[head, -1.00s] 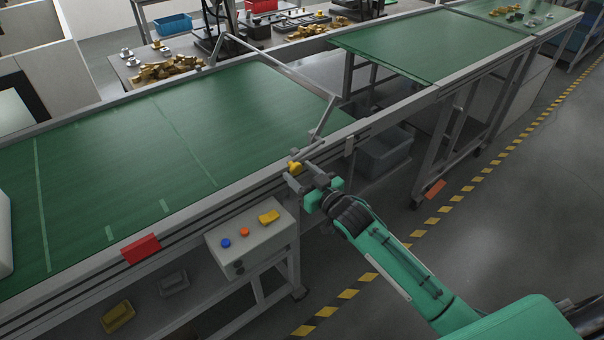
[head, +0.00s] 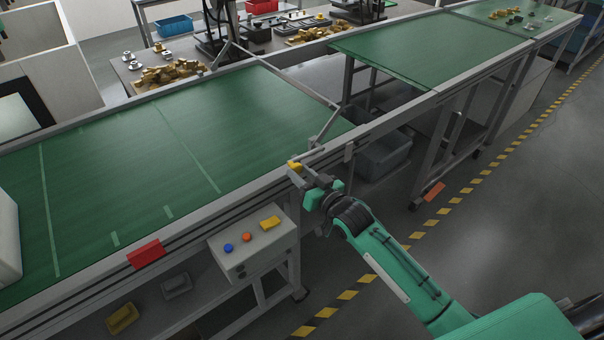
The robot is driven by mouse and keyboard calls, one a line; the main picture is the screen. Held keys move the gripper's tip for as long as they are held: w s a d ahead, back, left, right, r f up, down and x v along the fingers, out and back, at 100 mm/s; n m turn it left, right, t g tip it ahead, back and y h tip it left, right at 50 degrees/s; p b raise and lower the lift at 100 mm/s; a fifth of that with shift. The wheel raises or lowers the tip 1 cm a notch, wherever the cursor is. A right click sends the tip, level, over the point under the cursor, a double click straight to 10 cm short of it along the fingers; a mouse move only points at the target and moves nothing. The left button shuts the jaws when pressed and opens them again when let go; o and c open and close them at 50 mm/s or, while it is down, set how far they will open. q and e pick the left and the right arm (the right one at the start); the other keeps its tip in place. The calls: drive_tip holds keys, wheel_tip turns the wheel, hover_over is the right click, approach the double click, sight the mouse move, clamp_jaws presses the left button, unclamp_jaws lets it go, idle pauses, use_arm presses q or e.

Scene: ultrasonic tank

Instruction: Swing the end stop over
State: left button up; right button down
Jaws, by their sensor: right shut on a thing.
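The end stop (head: 285,80) is a grey metal bar lying across the far end of the green belt (head: 120,170), joined near the front rail to a short arm and rod. A yellow piece (head: 295,167) shows at the rod's near end, just outside the belt's front rail. My right gripper (head: 309,177) is at this rod end, with its grey fingers closed around a part just beside the yellow piece. The fingers hide most of the held part. My left gripper is not in view.
A control box (head: 253,246) with blue, orange and yellow controls hangs on the front rail, left of my right gripper. A red block (head: 146,254) is on the rail. A white object (head: 8,240) stands on the belt at far left. A gap separates this belt from the second belt (head: 430,48).

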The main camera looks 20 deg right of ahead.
drive_tip(key=w+d+r+m+p, duration=0.1)
drive_tip(key=d+r+m+p, duration=0.3)
drive_tip(key=r+m+p, duration=0.2)
drive_tip(key=shift+w+r+m+p, duration=0.3)
drive_tip(key=shift+r+m, duration=0.95)
drive_tip(key=shift+m, duration=0.65)
drive_tip(key=shift+d+r, duration=0.1)
drive_tip(key=c, duration=1)
unclamp_jaws()
drive_tip(key=shift+s, duration=0.1)
drive_tip(key=b+v, duration=0.4)
drive_tip(key=v, duration=0.9)
drive_tip(key=shift+s+d, duration=0.15)
drive_tip(key=shift+s, duration=0.2)
